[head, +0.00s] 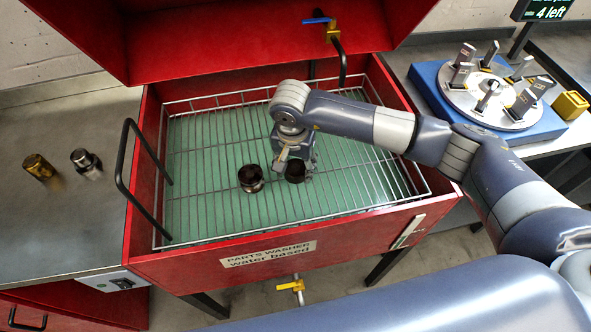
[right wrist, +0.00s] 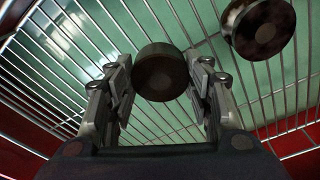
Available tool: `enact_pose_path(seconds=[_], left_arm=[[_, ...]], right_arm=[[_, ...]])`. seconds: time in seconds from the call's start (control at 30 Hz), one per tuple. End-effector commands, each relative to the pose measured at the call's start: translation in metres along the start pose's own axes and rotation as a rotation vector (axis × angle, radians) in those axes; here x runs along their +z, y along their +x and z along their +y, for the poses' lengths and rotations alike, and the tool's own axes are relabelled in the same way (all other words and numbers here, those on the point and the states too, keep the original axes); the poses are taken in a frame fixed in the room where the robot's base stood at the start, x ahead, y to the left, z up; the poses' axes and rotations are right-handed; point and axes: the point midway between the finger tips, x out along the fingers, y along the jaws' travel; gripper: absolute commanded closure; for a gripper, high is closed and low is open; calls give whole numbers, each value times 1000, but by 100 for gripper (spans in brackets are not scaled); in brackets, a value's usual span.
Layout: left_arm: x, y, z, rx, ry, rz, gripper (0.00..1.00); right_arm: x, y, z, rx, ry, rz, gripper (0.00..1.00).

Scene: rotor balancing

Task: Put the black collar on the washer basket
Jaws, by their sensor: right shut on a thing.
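The black collar (right wrist: 162,72), a short dark cylinder, sits between the two fingers of my right gripper (right wrist: 160,82), which is shut on it. In the head view, my right gripper (head: 296,160) points down into the washer basket (head: 205,215), with the black collar (head: 295,172) at its fingertips. The collar is low over the wires; I cannot tell whether it touches them. A second dark collar (head: 251,178) with brownish stains stands on the wires just to the left; it also shows in the right wrist view (right wrist: 258,28). My left gripper is not in view.
The basket sits in a red parts washer (head: 290,257) with a raised lid and a black handle (head: 130,170). Brass (head: 38,167) and steel (head: 86,162) parts stand on the left bench. A rotor disc (head: 490,95) stands at right. Much of the basket is bare.

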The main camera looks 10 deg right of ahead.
Motion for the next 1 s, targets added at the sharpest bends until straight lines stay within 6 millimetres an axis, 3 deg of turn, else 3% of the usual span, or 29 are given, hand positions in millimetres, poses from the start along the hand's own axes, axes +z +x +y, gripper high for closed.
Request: enact_pose_path(seconds=[0.23,0.63,0.67,0.73,1.0], left_arm=[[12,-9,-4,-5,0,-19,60],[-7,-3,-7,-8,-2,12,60],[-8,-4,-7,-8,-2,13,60],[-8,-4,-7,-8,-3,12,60],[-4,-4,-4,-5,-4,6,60]], right_arm=[[4,29,0,1,0,-1,93],[4,36,0,-1,0,1,93],[4,36,1,1,0,0,48],[5,36,1,1,0,0,32],[4,36,1,2,0,0,32]])
